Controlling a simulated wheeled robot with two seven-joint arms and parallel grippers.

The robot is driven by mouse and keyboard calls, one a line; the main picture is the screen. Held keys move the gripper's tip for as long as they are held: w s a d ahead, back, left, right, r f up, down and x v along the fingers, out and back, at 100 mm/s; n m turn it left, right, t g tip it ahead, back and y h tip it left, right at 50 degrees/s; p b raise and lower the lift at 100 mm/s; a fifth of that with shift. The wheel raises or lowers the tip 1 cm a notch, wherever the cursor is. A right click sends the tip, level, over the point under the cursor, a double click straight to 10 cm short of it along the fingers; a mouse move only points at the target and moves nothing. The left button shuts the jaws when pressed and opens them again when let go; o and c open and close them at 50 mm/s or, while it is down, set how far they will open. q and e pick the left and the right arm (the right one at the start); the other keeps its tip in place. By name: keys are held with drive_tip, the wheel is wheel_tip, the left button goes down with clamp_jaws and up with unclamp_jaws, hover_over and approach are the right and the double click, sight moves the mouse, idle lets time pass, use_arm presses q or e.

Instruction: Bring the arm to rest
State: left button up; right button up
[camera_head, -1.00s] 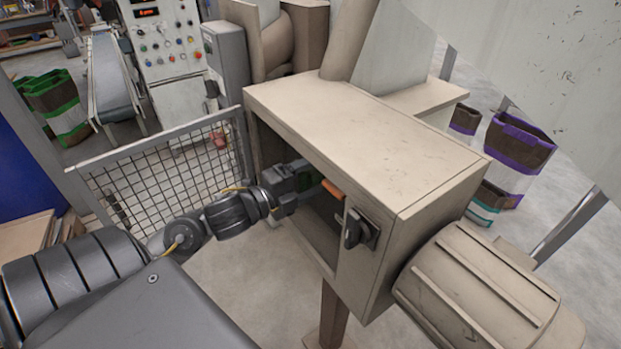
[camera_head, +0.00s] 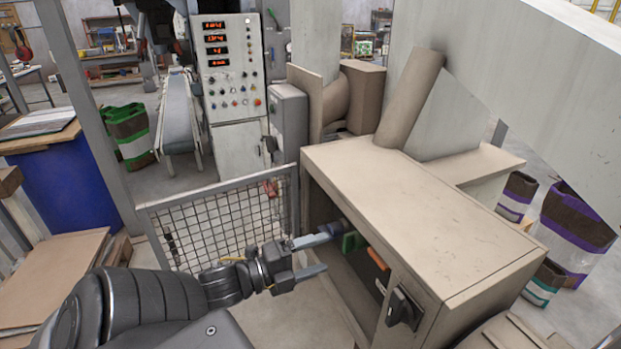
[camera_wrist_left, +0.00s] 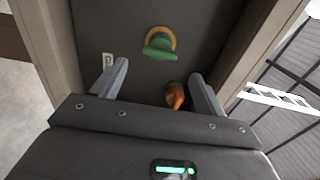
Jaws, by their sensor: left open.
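My left gripper (camera_head: 322,250) is at the open side of the beige box (camera_head: 405,215). Its two fingers are spread apart with nothing between them. The upper fingertip is near the green knob (camera_head: 352,242) inside the box; the head view does not show whether they touch. In the left wrist view the gripper (camera_wrist_left: 158,72) faces the box's dark inner panel. The green knob with a yellow ring (camera_wrist_left: 159,44) sits ahead, beyond the fingertips. An orange handle (camera_wrist_left: 175,97) shows near the right finger. My right gripper is not in view.
A wire mesh guard (camera_head: 225,225) stands close behind my left forearm. A black rotary switch (camera_head: 402,308) is on the box's front face. A control cabinet (camera_head: 235,95) and a conveyor (camera_head: 178,115) stand behind. Bare floor shows below the gripper.

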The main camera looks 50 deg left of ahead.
use_arm(q)
drive_tip(key=shift+s+a, duration=0.15)
drive_tip(key=shift+s, duration=0.3)
idle(0.3)
